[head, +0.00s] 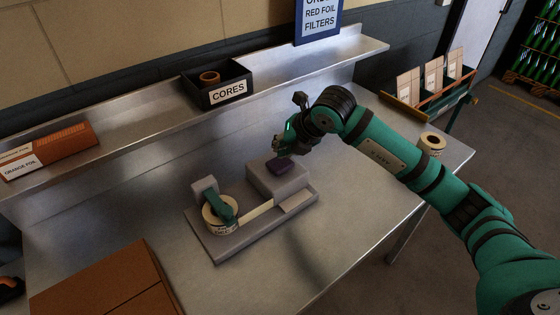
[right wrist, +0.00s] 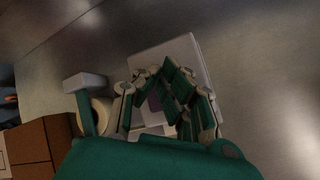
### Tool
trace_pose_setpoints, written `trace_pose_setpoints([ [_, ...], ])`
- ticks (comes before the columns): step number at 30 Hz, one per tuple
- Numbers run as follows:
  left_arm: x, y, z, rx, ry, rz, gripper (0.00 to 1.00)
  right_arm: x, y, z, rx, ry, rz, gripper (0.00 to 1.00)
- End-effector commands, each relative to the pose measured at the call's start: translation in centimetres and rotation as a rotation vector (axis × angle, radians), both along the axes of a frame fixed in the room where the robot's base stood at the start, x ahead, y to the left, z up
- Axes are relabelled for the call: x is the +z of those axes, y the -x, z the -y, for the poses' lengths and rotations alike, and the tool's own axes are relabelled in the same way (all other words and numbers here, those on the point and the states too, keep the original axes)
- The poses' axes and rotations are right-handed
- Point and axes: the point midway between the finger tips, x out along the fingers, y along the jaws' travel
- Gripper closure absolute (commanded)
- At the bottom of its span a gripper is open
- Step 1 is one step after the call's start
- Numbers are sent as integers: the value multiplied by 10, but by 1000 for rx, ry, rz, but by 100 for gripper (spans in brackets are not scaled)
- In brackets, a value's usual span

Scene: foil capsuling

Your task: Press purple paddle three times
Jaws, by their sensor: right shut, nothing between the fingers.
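The purple paddle (head: 281,164) sits on top of the grey block of a tape dispenser (head: 215,248) on the metal bench. My right gripper (head: 279,145) is shut and empty. In the head view its fingertips point down at the paddle, just above or touching it; I cannot tell which. In the right wrist view the closed fingers (right wrist: 172,92) partly hide the purple paddle (right wrist: 154,101). A roll of pale tape (head: 219,213) is mounted at the dispenser's left, with a strip running to the block. My left gripper is not in view.
A cardboard box (head: 105,285) lies at the front left of the bench. A black CORES bin (head: 217,84) and an orange foil box (head: 48,150) stand on the shelf behind. A loose roll (head: 432,143) is at the right.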

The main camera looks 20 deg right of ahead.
Motion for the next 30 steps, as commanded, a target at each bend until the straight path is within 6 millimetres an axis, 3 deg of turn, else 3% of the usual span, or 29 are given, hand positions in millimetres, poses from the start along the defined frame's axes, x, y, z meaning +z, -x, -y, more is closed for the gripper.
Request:
trace_pose_setpoints([
  [15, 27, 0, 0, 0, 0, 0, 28, 49, 0, 0, 0, -1, 1, 100],
  [30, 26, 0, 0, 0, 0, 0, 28, 49, 0, 0, 0, -1, 1, 100],
])
